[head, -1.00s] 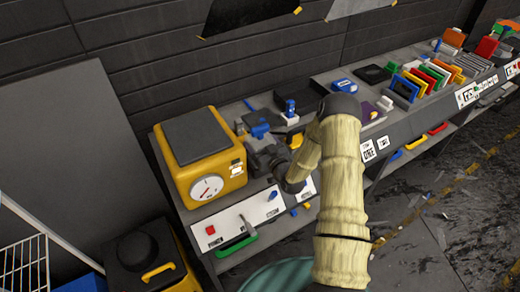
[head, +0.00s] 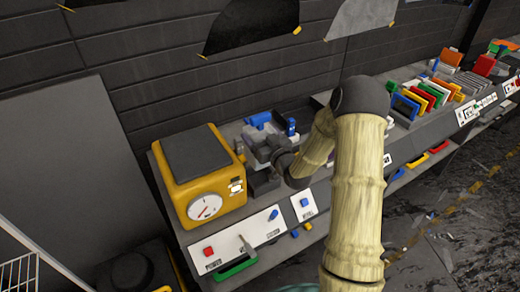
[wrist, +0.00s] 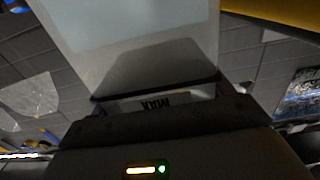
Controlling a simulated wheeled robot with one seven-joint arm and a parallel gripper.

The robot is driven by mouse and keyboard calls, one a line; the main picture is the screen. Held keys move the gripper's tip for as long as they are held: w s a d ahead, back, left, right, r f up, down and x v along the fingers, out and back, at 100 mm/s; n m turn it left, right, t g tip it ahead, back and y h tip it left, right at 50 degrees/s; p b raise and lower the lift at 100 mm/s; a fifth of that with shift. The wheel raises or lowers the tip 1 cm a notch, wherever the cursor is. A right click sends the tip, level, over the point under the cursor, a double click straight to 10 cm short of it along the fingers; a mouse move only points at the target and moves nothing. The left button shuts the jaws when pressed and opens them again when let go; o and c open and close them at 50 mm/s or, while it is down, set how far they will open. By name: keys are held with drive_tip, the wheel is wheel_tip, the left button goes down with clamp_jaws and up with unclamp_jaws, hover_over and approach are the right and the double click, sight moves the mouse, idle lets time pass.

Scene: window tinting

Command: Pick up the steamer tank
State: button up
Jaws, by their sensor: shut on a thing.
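My gripper (head: 264,150) is beside the right side of the yellow steamer (head: 200,170), which has a round dial and a dark top. In the wrist view, my gripper (wrist: 160,108) is shut on the pale, translucent steamer tank (wrist: 140,45). Dark "MAX" lettering shows upside down near the jaws. The tank fills the upper middle of that view, and a yellow edge, likely the steamer, shows at upper right.
A blue item (head: 257,119) and a blue bottle (head: 291,127) stand close behind my gripper. The bench front has a white panel (head: 245,242) with buttons. Racks of coloured cards (head: 425,95) stand further right.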

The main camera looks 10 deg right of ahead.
sight(262, 121)
wheel_tip(262, 121, up, 6)
drive_tip(key=shift+r+b, duration=0.1)
drive_tip(key=shift+b, duration=0.3)
drive_tip(key=shift+r, duration=0.1)
idle(0.4)
